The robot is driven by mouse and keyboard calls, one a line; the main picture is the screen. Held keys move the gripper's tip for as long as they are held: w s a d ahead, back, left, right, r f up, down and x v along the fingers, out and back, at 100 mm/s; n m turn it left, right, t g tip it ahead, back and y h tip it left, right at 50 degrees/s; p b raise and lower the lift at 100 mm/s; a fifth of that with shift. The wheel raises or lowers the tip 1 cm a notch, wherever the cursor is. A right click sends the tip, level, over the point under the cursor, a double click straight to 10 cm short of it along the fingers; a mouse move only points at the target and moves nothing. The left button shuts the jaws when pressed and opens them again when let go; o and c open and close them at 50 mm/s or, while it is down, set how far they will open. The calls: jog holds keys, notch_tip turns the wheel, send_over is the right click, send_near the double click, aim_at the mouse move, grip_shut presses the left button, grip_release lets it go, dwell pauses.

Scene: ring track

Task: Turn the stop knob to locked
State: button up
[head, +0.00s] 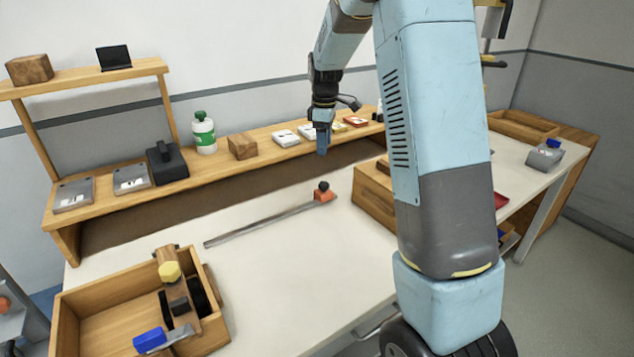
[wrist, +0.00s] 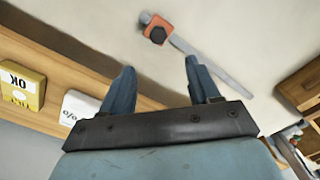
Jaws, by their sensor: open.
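The stop is a small orange block (head: 324,196) at the right end of a grey metal rail (head: 262,222) lying on the white table. A dark knob (head: 323,186) sits on top of the block. In the wrist view the orange block (wrist: 150,20) and its dark knob (wrist: 157,34) lie beyond my fingertips, near the end of the rail (wrist: 215,65). My gripper (head: 322,150) points down, open and empty, above and behind the stop, near the shelf edge. It also shows in the wrist view (wrist: 160,66), apart from the knob. Any lock marking is too small to read.
A wooden shelf (head: 220,162) behind the table holds small boxes, a green-capped bottle (head: 204,133) and grey devices. A wooden box with tools (head: 110,290) stands front left. A wooden drawer unit (head: 372,200) is right of the stop. The table around the rail is clear.

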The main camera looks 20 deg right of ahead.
aim_at(324, 184)
notch_tip(324, 184, down, 14)
jog(key=shift+d+r, duration=0.1)
jog(key=shift+r, duration=0.1)
dwell(0.4)
